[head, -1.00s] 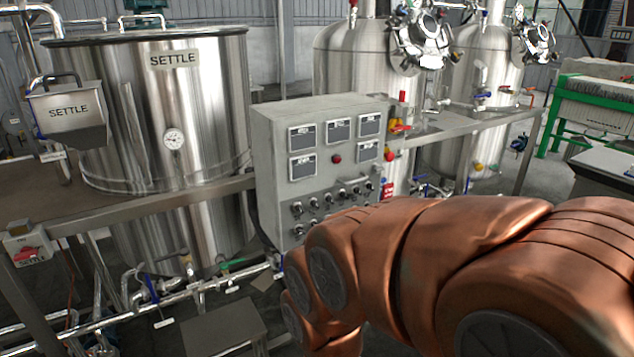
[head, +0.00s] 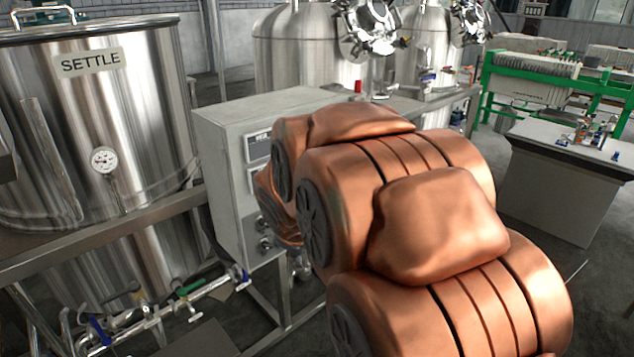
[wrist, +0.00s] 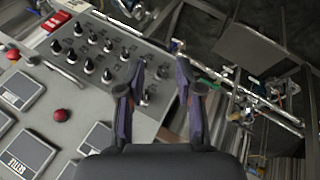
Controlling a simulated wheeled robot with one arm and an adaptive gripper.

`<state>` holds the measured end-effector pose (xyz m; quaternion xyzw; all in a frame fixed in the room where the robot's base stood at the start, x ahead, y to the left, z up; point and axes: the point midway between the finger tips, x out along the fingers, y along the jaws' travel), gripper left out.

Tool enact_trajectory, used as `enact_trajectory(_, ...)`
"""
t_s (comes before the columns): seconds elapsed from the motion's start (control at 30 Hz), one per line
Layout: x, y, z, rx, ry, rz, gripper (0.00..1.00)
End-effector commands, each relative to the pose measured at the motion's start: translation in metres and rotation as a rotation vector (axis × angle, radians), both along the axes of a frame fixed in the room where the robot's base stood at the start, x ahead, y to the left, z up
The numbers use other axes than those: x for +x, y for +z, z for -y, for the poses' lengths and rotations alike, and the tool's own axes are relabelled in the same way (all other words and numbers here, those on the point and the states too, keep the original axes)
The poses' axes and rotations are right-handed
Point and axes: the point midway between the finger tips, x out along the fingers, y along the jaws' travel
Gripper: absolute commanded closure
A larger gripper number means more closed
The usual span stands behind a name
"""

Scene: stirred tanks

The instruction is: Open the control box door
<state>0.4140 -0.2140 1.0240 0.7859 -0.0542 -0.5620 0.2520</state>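The grey control box (head: 222,180) stands left of centre in the head view, with my copper arm covering most of its front. In the wrist view its front panel (wrist: 103,80) fills the left side, tilted, with black knobs, display plates and red buttons. A slim grey bar like a handle (wrist: 64,75) lies between the knobs and displays. The door looks closed. My gripper (wrist: 160,72) is open and empty over the panel's knob-side edge, with a knob (wrist: 147,97) showing between the fingers. I cannot tell whether a finger touches the panel. The head view hides my gripper.
A steel SETTLE tank (head: 95,115) stands left of the box, behind a metal rail. Pipes with valves (head: 150,315) run low in front. More steel tanks (head: 300,50) stand behind. A grey cabinet (head: 555,185) is at the right, with open floor before it.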

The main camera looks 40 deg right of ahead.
Motion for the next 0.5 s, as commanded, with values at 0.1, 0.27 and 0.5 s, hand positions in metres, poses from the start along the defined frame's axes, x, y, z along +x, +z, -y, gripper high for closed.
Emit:
enact_trajectory(0.1,0.038,0.011,0.056,-0.119,0.108,0.068,0.65)
enact_trajectory(0.27,0.079,0.022,0.117,-0.273,0.287,0.153,0.65)
enact_trajectory(0.5,0.113,0.025,0.183,-0.47,0.573,0.273,0.65)
